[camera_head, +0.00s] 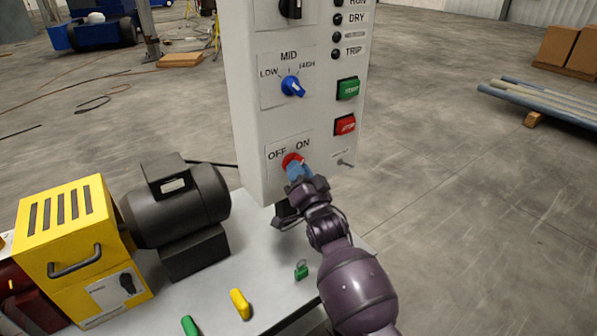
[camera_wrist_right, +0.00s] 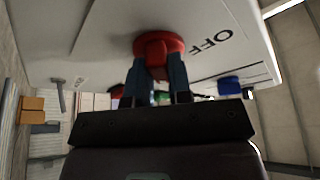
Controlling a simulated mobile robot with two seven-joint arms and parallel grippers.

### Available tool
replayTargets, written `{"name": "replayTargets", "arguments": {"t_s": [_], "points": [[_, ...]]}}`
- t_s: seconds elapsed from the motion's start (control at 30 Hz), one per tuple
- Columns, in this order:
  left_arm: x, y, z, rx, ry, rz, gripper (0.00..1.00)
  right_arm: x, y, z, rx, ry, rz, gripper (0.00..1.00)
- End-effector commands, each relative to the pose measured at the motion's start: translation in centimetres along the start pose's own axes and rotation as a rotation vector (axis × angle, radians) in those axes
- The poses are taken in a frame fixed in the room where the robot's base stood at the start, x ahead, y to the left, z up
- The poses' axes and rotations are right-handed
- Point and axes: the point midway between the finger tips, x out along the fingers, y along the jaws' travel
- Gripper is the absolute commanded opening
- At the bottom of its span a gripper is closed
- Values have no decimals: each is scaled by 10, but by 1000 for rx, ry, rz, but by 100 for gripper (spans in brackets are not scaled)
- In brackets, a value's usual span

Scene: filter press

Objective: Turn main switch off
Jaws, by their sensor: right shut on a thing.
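The main switch is a red rotary knob (camera_head: 290,158) low on the grey control panel (camera_head: 247,110), under the labels OFF and ON. My right gripper (camera_head: 297,172) reaches it from below, its blue fingers shut on the knob's grip. In the right wrist view the red knob (camera_wrist_right: 158,42) sits between the two fingertips of my gripper (camera_wrist_right: 157,75), and the OFF label shows to its right. The fingers partly cover the knob, so I cannot tell for certain which label it points to. My left gripper is not in view.
Above the switch are a blue LOW/HIGH selector (camera_head: 293,87), a green button (camera_head: 348,88) and a red button (camera_head: 345,125). A dark motor (camera_head: 180,205) and a yellow box (camera_head: 72,240) stand left on the bench. A green padlock (camera_head: 301,270) and yellow piece (camera_head: 240,304) lie in front.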

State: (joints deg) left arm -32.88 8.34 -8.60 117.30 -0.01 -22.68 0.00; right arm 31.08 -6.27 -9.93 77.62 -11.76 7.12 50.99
Motion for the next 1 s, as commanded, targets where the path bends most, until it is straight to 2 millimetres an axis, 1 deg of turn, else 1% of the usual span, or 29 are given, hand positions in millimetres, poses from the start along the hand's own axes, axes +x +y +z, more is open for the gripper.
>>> {"name": "replayTargets", "arguments": {"t_s": [0.23,0.63,1.0], "points": [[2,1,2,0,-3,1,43,0,3,0,-199,-2,-82,0],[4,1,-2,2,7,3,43,0,5,-1,-552,-2,-228,0],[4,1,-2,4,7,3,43,1,6,-3,-878,-1,-363,0]]}}
